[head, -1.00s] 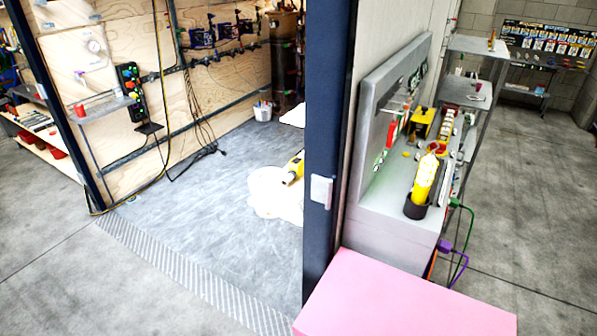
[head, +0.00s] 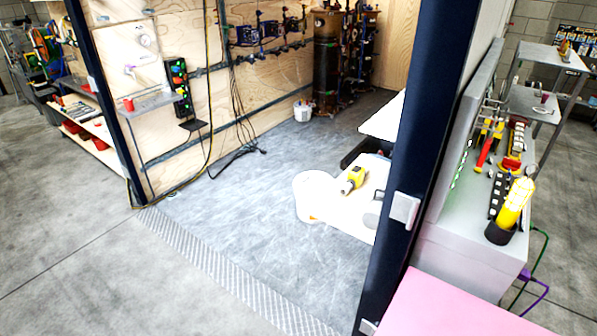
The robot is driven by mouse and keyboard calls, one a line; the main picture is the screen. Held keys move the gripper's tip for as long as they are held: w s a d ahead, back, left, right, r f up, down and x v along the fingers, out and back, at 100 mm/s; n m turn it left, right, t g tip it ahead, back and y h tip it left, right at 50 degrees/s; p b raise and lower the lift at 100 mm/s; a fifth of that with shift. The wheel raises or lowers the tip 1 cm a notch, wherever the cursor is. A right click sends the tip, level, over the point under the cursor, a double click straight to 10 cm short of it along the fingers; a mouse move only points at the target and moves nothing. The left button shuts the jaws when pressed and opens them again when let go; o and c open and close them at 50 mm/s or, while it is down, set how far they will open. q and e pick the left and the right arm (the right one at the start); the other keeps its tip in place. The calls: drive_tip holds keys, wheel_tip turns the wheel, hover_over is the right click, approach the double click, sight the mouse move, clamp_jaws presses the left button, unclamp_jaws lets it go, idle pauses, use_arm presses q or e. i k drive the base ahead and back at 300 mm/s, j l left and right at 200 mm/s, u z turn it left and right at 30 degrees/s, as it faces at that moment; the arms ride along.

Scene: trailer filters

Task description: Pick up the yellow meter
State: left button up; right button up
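A yellow tool-like object (head: 352,180), which may be the yellow meter, lies on a white surface inside the trailer, right of the middle of the head view. It is too small to identify surely. Another yellow object (head: 516,203) stands tilted in a black cup on the grey bench at the right. Neither of my grippers shows in the head view.
A dark blue door post (head: 421,130) stands between the trailer and the grey bench (head: 467,246). A pink surface (head: 455,309) fills the bottom right. A white bucket (head: 308,197) stands by the white surface. The trailer floor (head: 240,215) is largely clear beyond the ramp edge (head: 225,275).

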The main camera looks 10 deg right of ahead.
sight(356, 174)
drive_tip(key=i+j+u, duration=0.8)
drive_tip(key=i+z, duration=0.4)
drive_tip(key=i+j+z, duration=0.2)
drive_tip(key=i+z, duration=0.15)
drive_tip(key=i, duration=0.1)
